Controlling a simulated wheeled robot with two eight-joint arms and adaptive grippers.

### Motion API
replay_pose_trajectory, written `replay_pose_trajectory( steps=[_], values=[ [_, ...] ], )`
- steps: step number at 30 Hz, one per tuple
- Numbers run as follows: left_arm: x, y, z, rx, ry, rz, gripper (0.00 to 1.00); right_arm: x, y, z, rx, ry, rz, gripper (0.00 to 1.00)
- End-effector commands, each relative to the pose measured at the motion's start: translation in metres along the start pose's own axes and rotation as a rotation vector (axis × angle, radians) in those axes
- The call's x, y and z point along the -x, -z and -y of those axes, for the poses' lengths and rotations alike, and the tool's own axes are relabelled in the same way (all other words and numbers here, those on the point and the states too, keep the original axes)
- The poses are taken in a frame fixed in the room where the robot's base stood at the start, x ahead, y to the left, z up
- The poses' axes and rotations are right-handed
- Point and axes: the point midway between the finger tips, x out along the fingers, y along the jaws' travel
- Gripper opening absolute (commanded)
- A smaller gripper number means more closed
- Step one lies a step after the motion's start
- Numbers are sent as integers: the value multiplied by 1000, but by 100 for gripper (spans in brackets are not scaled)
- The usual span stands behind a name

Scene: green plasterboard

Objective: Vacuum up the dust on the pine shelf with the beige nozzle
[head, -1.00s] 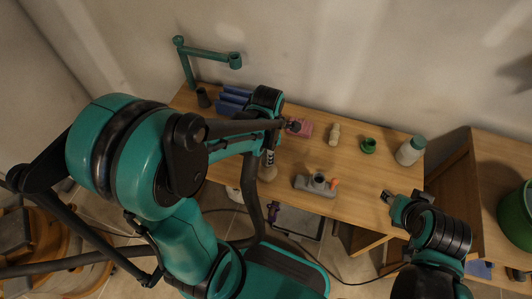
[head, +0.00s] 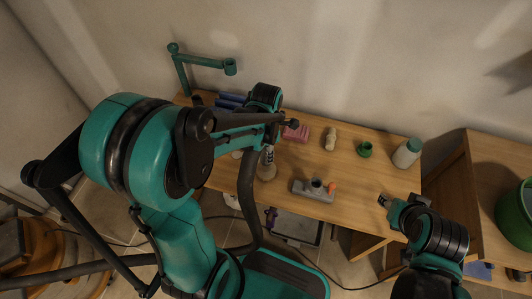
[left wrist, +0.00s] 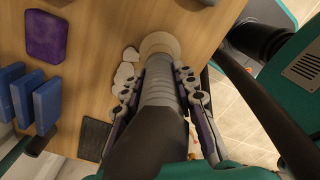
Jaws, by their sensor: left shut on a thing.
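My left gripper (left wrist: 158,100) is shut on a ribbed grey tube with the beige nozzle (left wrist: 162,45) at its end. In the head view the nozzle (head: 267,168) shows below my left wrist, over the front part of the pine shelf (head: 350,185). White dust patches (left wrist: 126,72) lie on the shelf just left of the nozzle in the left wrist view. I cannot tell whether the nozzle touches the wood. My right gripper (head: 385,201) is at the shelf's front right, away from the dust; its jaw state is unclear.
A grey floor head (head: 313,189) lies right of the nozzle. A pink block (head: 296,134), beige bottle (head: 331,139), green cup (head: 364,149) and white jar (head: 407,153) stand behind. Blue blocks (left wrist: 20,95) and a dark pad (left wrist: 94,140) are near the dust.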

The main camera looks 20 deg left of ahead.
Motion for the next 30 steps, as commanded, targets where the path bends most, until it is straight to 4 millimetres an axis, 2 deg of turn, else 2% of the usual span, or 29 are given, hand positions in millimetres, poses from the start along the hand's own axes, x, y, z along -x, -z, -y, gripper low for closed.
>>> replay_pose_trajectory(
  steps=[30],
  values=[
    [0, 38, -29, 2, 0, 0, 0, 0, 0, 0, 0, 0, 0, 40]
  ],
)
